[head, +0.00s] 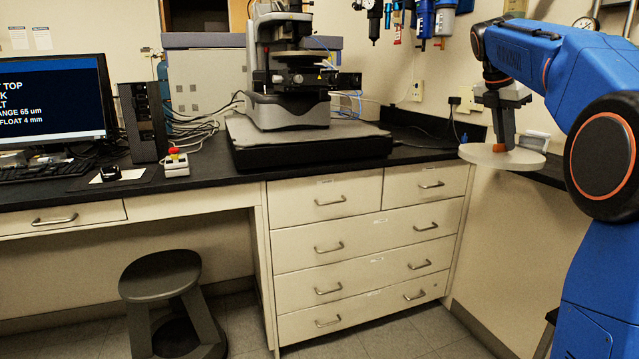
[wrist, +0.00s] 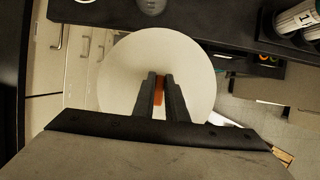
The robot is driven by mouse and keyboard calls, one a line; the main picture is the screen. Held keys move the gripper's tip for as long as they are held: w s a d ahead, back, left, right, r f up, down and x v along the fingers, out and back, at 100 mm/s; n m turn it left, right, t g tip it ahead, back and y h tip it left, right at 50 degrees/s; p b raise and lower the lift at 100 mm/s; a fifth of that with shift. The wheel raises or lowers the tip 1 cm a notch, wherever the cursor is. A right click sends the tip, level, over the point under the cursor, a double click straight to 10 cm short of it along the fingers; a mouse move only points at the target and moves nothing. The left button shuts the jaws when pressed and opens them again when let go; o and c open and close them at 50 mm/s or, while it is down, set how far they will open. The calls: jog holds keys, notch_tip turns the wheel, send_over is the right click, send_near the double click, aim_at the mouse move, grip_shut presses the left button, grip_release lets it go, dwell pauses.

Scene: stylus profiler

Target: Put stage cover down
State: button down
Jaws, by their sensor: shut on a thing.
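The stage cover (head: 480,155) is a flat, round, off-white disc with a small orange grip in its middle. My gripper (head: 505,147) is shut on the orange grip and holds the disc roughly level at the right end of the black counter. In the wrist view the cover (wrist: 120,80) spreads out beyond my fingertips (wrist: 160,88), with the orange grip between them. The disc hides part of the counter edge below it. The profiler (head: 290,70) stands apart, to the left, on its dark base.
The profiler's base slab (head: 310,145) fills the middle of the counter (head: 215,170). A monitor (head: 52,98), a dark upright box (head: 144,122) and a control box with a red button (head: 175,162) stand left. A stool (head: 165,285) is below. Regulators (head: 420,20) hang on the wall.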

jog(key=shift+s, duration=0.35)
jog(key=a+f+m+g+y, duration=0.1)
jog(key=a+f+m, duration=0.5)
jog(key=f, duration=1.9)
jog(key=a+f+m+g+y, duration=0.1)
jog(key=a+f+m+g, duration=0.2)
jog(key=f, duration=2.2)
jog(key=a+f+m+g+y, duration=0.2)
jog(key=a+f+m, duration=0.8)
jog(key=f, duration=1.6)
jog(key=m, duration=0.3)
jog(key=shift+w, duration=0.35)
